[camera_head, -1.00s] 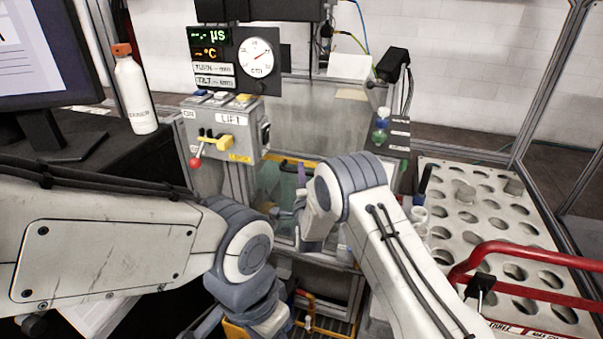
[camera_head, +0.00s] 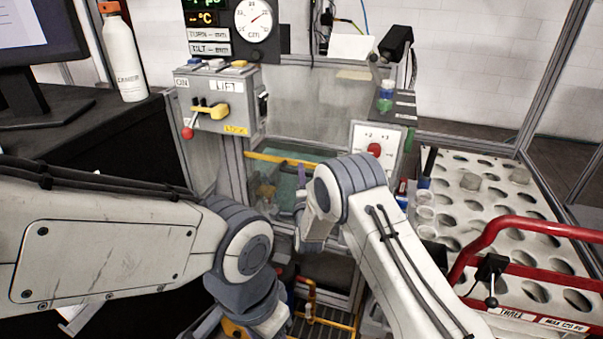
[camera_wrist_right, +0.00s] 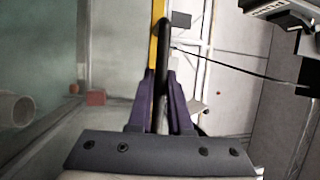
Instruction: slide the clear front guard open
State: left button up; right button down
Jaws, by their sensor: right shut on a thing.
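The clear front guard (camera_head: 282,180) is in the middle of the head view, with a yellow top rail (camera_head: 268,156). Its top edge is below the lift control box, and the space above it is uncovered. My right gripper (camera_head: 301,174) is at the guard's right part, mostly hidden behind my own wrist. In the right wrist view its purple fingers (camera_wrist_right: 160,108) are shut on a black bar handle (camera_wrist_right: 161,55) beside a yellow strip (camera_wrist_right: 157,14). My left arm reaches in from the left and bends downward. Its gripper does not show.
The lift control box (camera_head: 217,98) with a red-knobbed lever stands left of the guard. A white panel with a red knob (camera_head: 374,150) is to the right. A red rail (camera_head: 520,228) and a perforated rack (camera_head: 470,205) fill the right side.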

notch_tip(320, 180, down, 23)
jog(key=b, duration=1.7)
jog(key=shift+r, duration=0.15)
jog(key=c, duration=0.8)
grip_release()
jog(key=shift+r, duration=0.1)
jog(key=shift+c, duration=0.2)
jog(key=a+p+v, duration=0.1)
jog(key=v, duration=0.9)
jog(key=shift+s+d, duration=0.25)
jog(key=shift+d, duration=0.2)
